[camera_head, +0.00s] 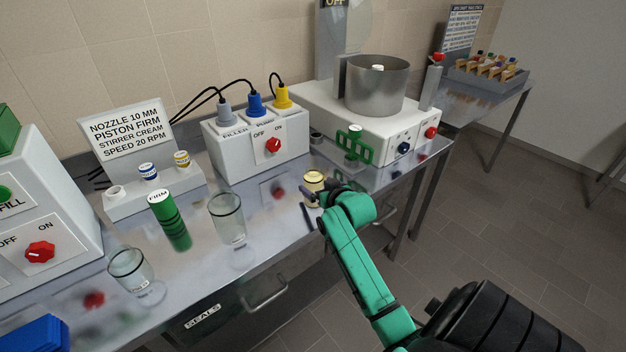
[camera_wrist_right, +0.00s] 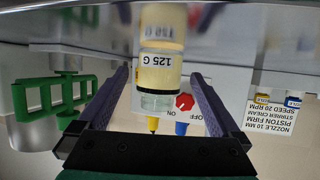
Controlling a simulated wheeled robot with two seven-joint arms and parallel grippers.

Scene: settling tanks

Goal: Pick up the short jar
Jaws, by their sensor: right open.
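A short, cream-filled jar (camera_head: 314,181) stands upright near the front edge of the steel bench. In the right wrist view, which is upside down, the jar (camera_wrist_right: 157,74) carries a white label reading 125 G. My right gripper (camera_head: 313,204) is at the jar's near side. Its two purple fingers are open, one on each side of the jar in the wrist view, with visible gaps; no contact shows. The fingers partly hide the jar's lower part in the head view. My left gripper is not in view.
A tall empty glass (camera_head: 228,218), a green FIRM cylinder (camera_head: 170,222) and a shorter glass (camera_head: 130,268) stand to the left. The bench's front edge is close to my gripper.

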